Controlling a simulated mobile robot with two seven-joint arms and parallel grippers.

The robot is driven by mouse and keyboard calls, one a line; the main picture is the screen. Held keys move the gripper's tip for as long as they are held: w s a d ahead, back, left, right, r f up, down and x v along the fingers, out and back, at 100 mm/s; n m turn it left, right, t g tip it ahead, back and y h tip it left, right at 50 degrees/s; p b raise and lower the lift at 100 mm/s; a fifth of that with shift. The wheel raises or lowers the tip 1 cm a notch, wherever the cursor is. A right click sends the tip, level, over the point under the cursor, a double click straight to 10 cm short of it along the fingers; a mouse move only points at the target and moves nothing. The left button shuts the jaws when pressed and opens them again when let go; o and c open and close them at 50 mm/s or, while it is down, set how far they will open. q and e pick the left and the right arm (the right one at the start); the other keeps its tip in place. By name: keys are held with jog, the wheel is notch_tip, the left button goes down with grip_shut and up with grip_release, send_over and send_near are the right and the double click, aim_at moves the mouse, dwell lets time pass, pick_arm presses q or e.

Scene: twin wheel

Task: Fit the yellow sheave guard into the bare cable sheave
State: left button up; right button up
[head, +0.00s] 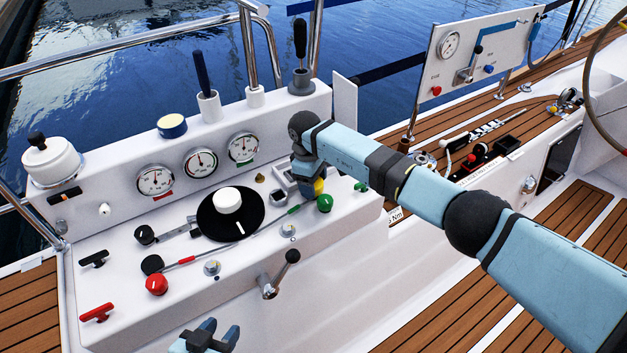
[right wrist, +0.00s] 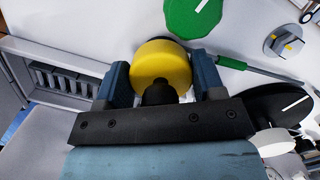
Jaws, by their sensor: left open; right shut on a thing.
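The yellow sheave guard (right wrist: 161,62) is a round disc held between the two fingers of my right gripper (right wrist: 160,72). In the head view, part of the yellow guard (head: 319,186) shows under my right gripper (head: 311,186), low over the right end of the white console. A green round part (head: 325,203) is close beside it, also seen in the right wrist view (right wrist: 195,16). I cannot tell whether the guard touches the surface below, and I cannot pick out the bare sheave for sure. My left gripper (head: 210,339) is open and empty at the bottom edge.
The console (head: 110,215) carries a black dial with a white knob (head: 228,201), three gauges (head: 200,162), a red knob (head: 157,284) and a crank lever (head: 278,276). A rod or cable with red and green sections crosses it. Teak deck (head: 480,300) lies at right.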

jog(key=shift+f+b, duration=0.45)
jog(key=shift+f, duration=0.55)
jog(key=o, duration=1)
jog(key=shift+r, duration=0.15)
jog(key=shift+c, duration=0.2)
jog(key=shift+w+d+r, duration=0.1)
jog(key=shift+r, duration=0.25)
jog(key=r, duration=0.4)
jog(key=a+r+p, duration=0.1)
jog(key=r, duration=0.3)
jog(key=a+r+p, duration=0.1)
jog(key=r, duration=0.4)
jog(key=shift+w, duration=0.2)
jog(key=shift+f, duration=0.15)
